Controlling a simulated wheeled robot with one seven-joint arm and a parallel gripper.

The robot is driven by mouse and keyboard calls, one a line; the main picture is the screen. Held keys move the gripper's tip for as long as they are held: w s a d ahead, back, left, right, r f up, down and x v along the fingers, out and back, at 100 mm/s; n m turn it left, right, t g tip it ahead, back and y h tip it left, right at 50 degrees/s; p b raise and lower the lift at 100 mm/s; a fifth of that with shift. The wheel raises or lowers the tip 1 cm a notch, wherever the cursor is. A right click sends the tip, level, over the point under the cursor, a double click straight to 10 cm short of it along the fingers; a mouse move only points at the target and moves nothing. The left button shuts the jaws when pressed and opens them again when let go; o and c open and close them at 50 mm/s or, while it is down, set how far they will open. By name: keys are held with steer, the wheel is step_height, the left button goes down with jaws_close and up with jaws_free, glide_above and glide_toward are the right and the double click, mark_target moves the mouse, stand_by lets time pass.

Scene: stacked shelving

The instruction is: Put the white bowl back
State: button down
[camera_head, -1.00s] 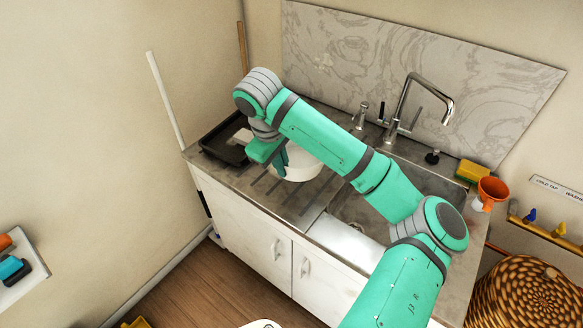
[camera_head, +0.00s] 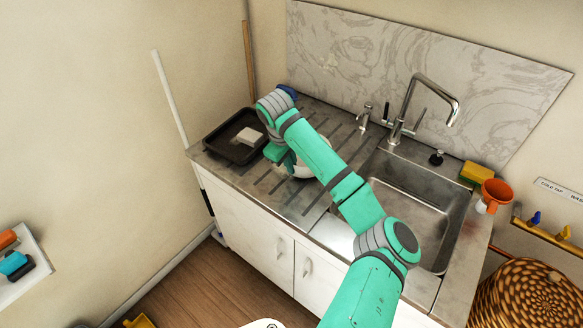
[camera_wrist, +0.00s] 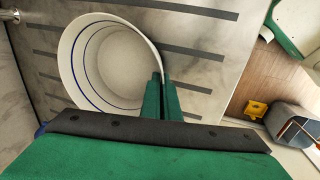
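The white bowl (camera_wrist: 108,62) has blue lines inside and stands out against the grooved drainboard in the wrist view. In the head view the bowl (camera_head: 314,170) is partly hidden behind my arm. My gripper (camera_wrist: 162,82) is at the bowl's near right rim, one green finger inside the wall and one outside. The fingers are nearly together with the rim between them. The head view shows my gripper (camera_head: 284,160) at the bowl's left side. I cannot tell whether the bowl rests on the drainboard or is slightly above it.
A black tray (camera_head: 232,152) with a pale block (camera_head: 247,136) lies left of the bowl. The sink (camera_head: 420,200) and faucet (camera_head: 405,105) are to the right. A yellow sponge (camera_head: 474,173) and orange cup (camera_head: 494,192) are at the sink's right edge. The drainboard's front is clear.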

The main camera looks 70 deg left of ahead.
steer(key=shift+f, duration=0.5)
steer(key=shift+f, duration=0.1)
steer(key=c, duration=2)
jaws_free()
steer(key=v, duration=1.2)
